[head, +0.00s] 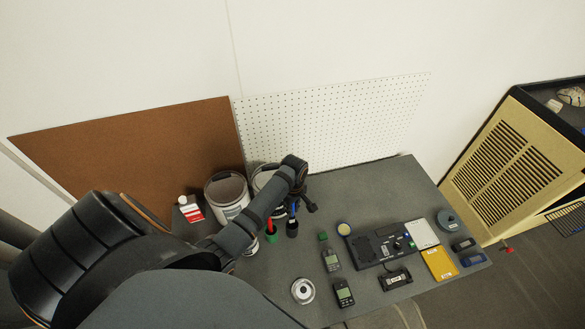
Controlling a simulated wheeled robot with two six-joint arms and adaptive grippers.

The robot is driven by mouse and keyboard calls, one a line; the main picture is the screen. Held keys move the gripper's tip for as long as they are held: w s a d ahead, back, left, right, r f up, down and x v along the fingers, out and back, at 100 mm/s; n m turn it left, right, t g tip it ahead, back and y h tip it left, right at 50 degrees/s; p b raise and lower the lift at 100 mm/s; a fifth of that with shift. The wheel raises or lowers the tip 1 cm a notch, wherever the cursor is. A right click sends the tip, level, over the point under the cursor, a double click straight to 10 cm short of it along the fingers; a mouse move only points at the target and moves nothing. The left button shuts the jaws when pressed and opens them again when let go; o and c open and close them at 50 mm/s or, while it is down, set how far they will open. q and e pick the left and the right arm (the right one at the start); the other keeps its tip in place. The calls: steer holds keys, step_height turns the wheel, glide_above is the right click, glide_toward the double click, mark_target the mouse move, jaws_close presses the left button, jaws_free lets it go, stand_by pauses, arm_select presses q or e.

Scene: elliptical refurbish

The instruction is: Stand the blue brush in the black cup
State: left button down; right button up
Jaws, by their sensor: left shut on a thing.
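My left arm reaches across the table from the left, and its gripper (304,201) is near the back edge, in front of the white pegboard. The gripper is shut on the blue brush (293,208), of which only a small blue part shows. The black cup (292,229) stands on the table just below the brush. The brush's lower end is close to the cup's mouth; I cannot tell whether it is inside. My right gripper is not in view.
A green cup with a red item (271,231) stands just left of the black cup. White buckets (228,198) stand behind my arm. Meters (331,259), a black device (372,250), a yellow case (439,263) and a white roll (303,291) lie in front and right.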

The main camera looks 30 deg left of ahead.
mark_target(293, 216)
arm_select(q)
step_height(293, 216, down, 3)
steer(key=shift+w+r+b, duration=0.1)
steer(key=shift+b, duration=0.4)
step_height(293, 216, down, 2)
steer(key=shift+f+b, duration=0.1)
steer(key=shift+b, duration=0.4)
steer(key=shift+f, duration=0.5)
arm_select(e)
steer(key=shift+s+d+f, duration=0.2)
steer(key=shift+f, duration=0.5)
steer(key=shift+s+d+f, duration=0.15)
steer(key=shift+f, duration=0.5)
arm_select(q)
steer(key=c, duration=1.2)
jaws_free()
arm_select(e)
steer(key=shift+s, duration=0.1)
arm_select(q)
step_height(293, 216, up, 12)
steer(key=shift+w+r, duration=0.1)
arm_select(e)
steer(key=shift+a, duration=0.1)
